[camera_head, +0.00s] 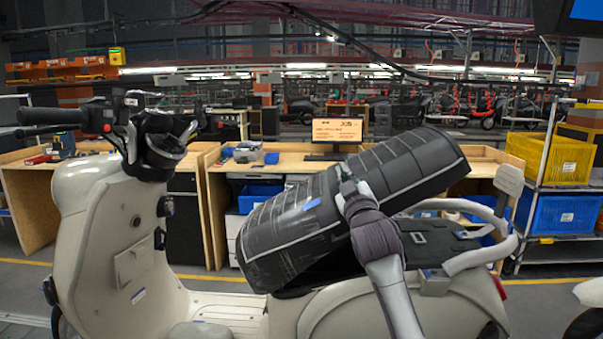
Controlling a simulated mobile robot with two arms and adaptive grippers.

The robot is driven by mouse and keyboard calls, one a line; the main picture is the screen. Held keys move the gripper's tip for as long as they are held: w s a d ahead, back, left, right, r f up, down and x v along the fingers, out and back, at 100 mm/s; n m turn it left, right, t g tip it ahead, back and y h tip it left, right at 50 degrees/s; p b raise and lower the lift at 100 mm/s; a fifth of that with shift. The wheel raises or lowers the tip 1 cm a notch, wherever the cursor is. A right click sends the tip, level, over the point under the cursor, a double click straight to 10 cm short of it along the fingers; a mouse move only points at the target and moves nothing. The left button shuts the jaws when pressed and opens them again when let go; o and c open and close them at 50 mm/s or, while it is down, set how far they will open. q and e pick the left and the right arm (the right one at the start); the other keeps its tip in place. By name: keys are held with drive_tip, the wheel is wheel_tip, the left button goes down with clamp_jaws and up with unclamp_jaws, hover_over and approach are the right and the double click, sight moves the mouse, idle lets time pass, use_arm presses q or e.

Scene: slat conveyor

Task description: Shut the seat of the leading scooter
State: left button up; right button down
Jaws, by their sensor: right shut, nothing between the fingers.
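The leading scooter (90,215) is cream coloured and stands side-on, with its handlebar at the left. Its black seat (290,225) is partly open, tilted up with its rear end raised to the right and its front end low. Under the raised end, the dark seat opening (425,242) and a grey rear rack (485,257) show. My right gripper (345,180) is at the near side of the seat, around its middle, shut and holding nothing. I cannot tell whether it touches the seat. My left gripper is not in view.
Wooden workbenches (230,163) with a monitor (337,132) stand behind the scooter. A shelf at the right holds a yellow crate (550,158) and a blue crate (560,213). Part of another scooter (590,292) shows at the lower right edge.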

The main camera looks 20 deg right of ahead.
sight(400, 208)
use_arm(q)
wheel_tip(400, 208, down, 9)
drive_tip(key=b, duration=0.7)
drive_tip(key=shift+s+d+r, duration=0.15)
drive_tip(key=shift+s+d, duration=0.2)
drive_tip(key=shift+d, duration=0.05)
use_arm(e)
drive_tip(key=s+d+f+m+h, duration=0.4)
drive_tip(key=d+f+m, duration=0.4)
drive_tip(key=d+f, duration=0.5)
drive_tip(key=shift+s+f, duration=0.15)
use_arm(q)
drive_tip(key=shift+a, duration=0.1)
use_arm(e)
drive_tip(key=shift+a, duration=0.1)
wheel_tip(400, 208, up, 5)
drive_tip(key=p, duration=0.3)
use_arm(q)
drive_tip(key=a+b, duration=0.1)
drive_tip(key=b, duration=0.2)
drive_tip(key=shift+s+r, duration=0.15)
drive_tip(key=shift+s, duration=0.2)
use_arm(e)
drive_tip(key=v, duration=1)
drive_tip(key=shift+s+a, duration=0.2)
